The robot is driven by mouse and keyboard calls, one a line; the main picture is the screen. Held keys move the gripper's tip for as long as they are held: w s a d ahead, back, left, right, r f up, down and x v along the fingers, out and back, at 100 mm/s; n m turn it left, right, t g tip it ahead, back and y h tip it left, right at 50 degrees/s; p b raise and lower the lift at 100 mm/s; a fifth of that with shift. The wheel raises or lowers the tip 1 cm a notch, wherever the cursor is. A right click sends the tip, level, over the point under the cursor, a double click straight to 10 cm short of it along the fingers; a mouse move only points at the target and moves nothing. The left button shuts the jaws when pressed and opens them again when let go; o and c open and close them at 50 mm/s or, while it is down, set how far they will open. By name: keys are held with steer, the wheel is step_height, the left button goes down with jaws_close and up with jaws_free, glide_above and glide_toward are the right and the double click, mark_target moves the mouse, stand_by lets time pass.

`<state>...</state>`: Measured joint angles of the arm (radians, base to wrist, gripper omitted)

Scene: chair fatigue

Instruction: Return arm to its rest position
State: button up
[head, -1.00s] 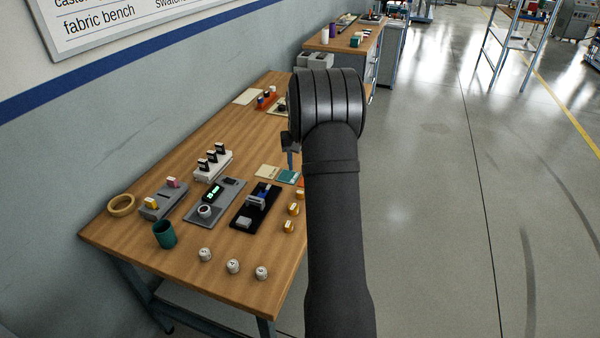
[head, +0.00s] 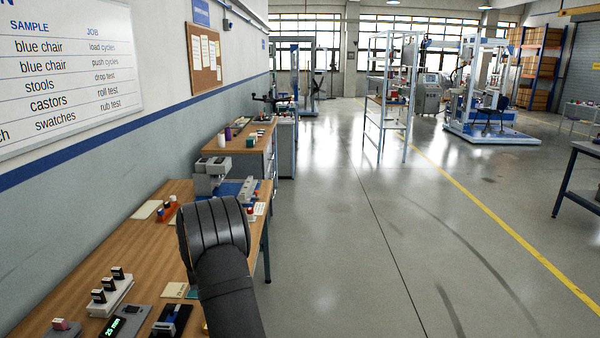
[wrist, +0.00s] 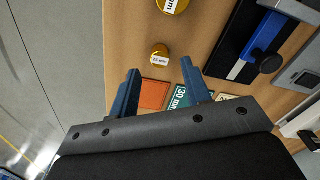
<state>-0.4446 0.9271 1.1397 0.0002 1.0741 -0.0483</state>
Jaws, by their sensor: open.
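My arm (head: 228,275) rises from the lower edge of the head view, its dark rounded joint in front of the wooden bench (head: 150,240). My gripper is hidden behind the arm there. In the wrist view my gripper (wrist: 160,65) shows two blue fingers spread apart over the bench edge, with nothing held between them. An orange card (wrist: 154,95) and a green card (wrist: 184,97) lie below the fingers.
On the bench are a white rack (head: 110,298) of dark-topped pieces and a grey machine (head: 211,176) at the far end. A second bench (head: 240,142) stands beyond. Open grey floor (head: 350,240) lies to the right.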

step_height(320, 180, down, 4)
steer(key=shift+r, duration=0.15)
step_height(320, 180, up, 2)
steer(key=shift+r, duration=1)
